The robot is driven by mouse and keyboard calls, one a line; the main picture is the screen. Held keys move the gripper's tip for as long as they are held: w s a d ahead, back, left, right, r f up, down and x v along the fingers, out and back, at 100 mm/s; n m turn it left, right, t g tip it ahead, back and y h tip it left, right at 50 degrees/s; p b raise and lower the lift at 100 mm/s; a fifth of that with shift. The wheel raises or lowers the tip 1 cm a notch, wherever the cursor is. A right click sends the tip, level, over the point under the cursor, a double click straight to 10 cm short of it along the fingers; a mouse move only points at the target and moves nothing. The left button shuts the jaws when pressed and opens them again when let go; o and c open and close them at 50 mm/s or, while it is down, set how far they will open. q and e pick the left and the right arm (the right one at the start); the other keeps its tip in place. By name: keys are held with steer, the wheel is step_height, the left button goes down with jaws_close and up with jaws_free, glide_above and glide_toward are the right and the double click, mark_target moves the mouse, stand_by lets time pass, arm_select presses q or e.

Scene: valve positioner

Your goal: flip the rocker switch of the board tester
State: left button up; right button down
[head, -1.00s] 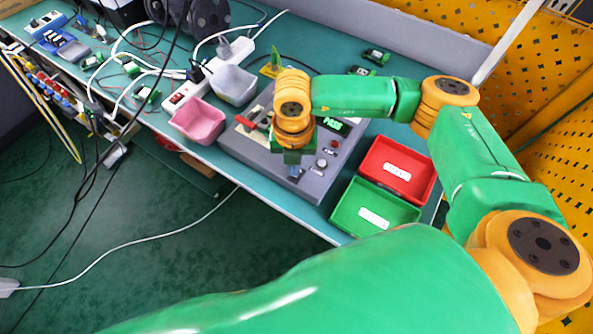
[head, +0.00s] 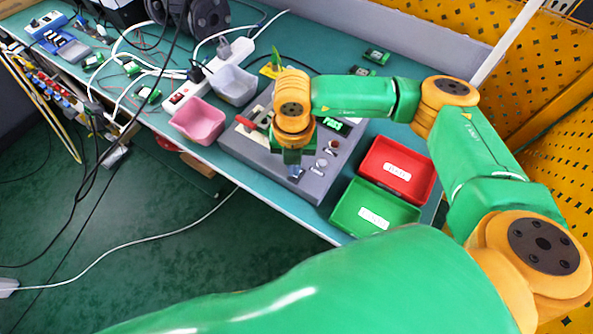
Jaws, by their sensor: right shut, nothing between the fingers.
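The board tester (head: 312,184) is a grey box on the teal bench, with a green-lit display (head: 333,124), several knobs or buttons and a red lever-like part (head: 256,121) on its top. My right gripper (head: 295,173) points down over the front part of the tester. It is shut and empty, with its tips close to the panel. Whether the tips touch it I cannot tell. The rocker switch cannot be made out; my gripper and wrist cover part of the panel. My left gripper is not in view.
A red bin (head: 398,168) and a green bin (head: 352,219) stand right of the tester. A pink bin (head: 197,122) and a pale bin (head: 234,85) stand to its left, near a power strip (head: 252,50). A yellow perforated panel (head: 420,28) borders the bench.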

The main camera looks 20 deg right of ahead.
steer(key=shift+f+b, duration=0.95)
stand_by(0.6)
steer(key=shift+s+r, duration=0.1)
step_height(320, 180, up, 7)
steer(key=p, duration=0.5)
stand_by(0.4)
